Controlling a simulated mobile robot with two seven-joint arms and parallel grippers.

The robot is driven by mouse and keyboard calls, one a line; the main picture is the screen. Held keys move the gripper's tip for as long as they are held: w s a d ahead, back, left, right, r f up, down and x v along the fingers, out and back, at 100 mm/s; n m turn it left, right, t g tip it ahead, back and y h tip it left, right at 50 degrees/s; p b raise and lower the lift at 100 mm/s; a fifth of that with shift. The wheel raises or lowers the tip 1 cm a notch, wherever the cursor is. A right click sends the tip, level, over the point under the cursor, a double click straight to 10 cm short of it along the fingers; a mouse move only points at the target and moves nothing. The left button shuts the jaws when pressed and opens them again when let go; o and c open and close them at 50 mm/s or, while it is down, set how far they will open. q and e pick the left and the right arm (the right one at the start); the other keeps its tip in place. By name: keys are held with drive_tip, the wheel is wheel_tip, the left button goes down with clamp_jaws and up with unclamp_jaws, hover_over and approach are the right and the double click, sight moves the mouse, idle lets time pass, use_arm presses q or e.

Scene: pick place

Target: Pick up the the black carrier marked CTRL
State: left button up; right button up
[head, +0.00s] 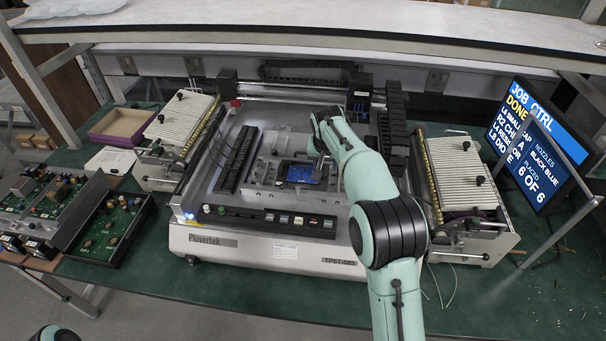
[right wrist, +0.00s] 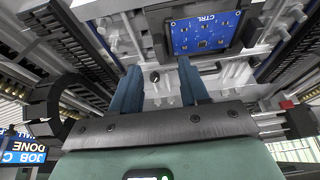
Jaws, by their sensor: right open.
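The black carrier (right wrist: 158,40) holds a blue board (right wrist: 205,32) marked CTRL and lies in the bed of the placement machine. In the head view the blue board (head: 302,174) sits near the middle of the machine, with dark carrier edges around it. My right gripper (right wrist: 160,72) is open with nothing between its two blue fingers. Its fingertips point toward the carrier's near edge and appear apart from it. In the head view my right gripper (head: 320,166) is at the board's right side, partly hidden by my arm. My left gripper does not show.
The machine (head: 270,245) has ribbed feeder banks at left (head: 180,125) and right (head: 460,175). A monitor (head: 540,145) reading JOB CTRL DONE stands at right. Green circuit boards (head: 115,225) and a purple tray (head: 122,125) lie at left. A shelf (head: 330,20) overhangs the back.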

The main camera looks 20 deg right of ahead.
sight(326, 172)
drive_tip(key=shift+w+d+f, duration=0.15)
drive_tip(key=shift+w+f, duration=0.2)
drive_tip(key=shift+f, duration=0.3)
drive_tip(key=x, duration=0.5)
drive_tip(key=shift+d+f, duration=0.1)
drive_tip(key=shift+s, duration=0.1)
clamp_jaws()
